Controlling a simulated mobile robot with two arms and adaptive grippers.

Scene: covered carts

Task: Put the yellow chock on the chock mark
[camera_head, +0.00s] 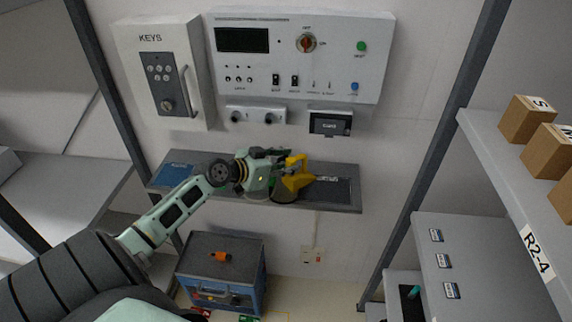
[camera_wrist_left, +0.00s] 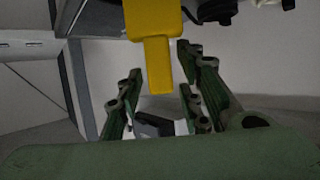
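The yellow chock (camera_head: 293,182) is at the middle of the narrow wall shelf in the head view, beside the left gripper. In the left wrist view its yellow handle (camera_wrist_left: 158,62) reaches down between the fingertips, with gaps visible on both sides. My left gripper (camera_head: 282,161) is open around the handle; it also shows in the left wrist view (camera_wrist_left: 160,75). A dark rectangular area (camera_head: 336,193) with a small, unreadable label lies on the shelf to the right of the chock; I cannot tell whether it is the chock mark. My right gripper is out of view.
The grey shelf (camera_head: 358,207) has a blue panel (camera_head: 174,176) at its left. A control panel (camera_head: 297,55) and key box (camera_head: 163,80) hang above. A blue cart (camera_head: 221,268) with an orange object (camera_head: 221,256) stands below. A rack with boxes (camera_head: 527,117) is at right.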

